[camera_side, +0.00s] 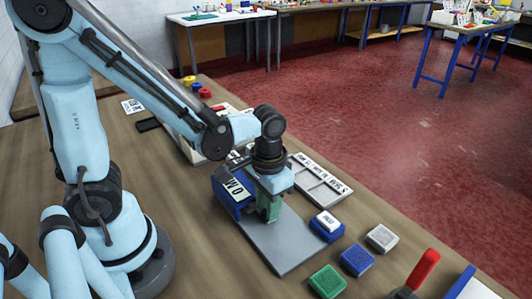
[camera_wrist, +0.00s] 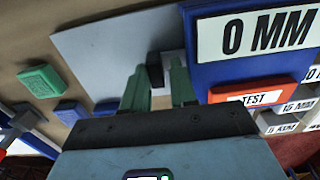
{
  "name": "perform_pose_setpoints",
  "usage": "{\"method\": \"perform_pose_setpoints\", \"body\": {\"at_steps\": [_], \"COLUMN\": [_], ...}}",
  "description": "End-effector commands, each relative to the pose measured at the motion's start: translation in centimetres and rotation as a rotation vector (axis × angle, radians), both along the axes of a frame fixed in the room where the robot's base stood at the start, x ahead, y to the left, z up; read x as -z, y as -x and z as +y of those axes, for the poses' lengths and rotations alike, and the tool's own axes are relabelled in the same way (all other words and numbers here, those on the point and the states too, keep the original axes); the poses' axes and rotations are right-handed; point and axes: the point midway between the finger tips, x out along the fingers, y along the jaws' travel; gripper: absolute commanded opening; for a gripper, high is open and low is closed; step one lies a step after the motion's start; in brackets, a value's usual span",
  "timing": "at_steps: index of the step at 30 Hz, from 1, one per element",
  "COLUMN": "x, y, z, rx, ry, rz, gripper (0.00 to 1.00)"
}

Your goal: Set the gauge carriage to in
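The gauge is a flat grey plate (camera_side: 285,240) with a blue block (camera_side: 222,200) at its left end. The block's white label reads "0 MM" (camera_wrist: 258,32) in the wrist view, where the plate (camera_wrist: 100,45) also shows. A small dark block (camera_wrist: 155,70), perhaps the carriage, stands by a pale piece next to the blue block. My gripper (camera_wrist: 158,72) points down at it, its green fingers apart on either side, with narrow gaps visible. In the side view my gripper (camera_side: 268,212) is low over the plate beside the blue block and hides the dark block.
A blue block with a white label (camera_side: 328,222), a grey block (camera_side: 382,237), a blue block (camera_side: 357,260) and a green block (camera_side: 327,281) lie right of the plate. A label rack (camera_side: 320,180) is behind. A red-handled tool (camera_side: 425,268) is at front right.

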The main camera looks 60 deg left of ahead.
Motion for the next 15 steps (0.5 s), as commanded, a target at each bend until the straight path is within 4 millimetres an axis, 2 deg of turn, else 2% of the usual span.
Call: {"method": "perform_pose_setpoints", "body": {"at_steps": [1,4,11,15], "x": [-0.01,0.00,0.00,0.00], "y": [-0.09,-0.08,-0.05,-0.09], "z": [0.18,0.15,0.08,-0.70], "rx": [-0.004,-0.003,-0.002,0.000], "ry": [-0.004,-0.004,-0.005,-0.005], "rz": [-0.003,-0.003,-0.001,-0.001], "gripper": [0.29,0.43,0.43,0.43]}}
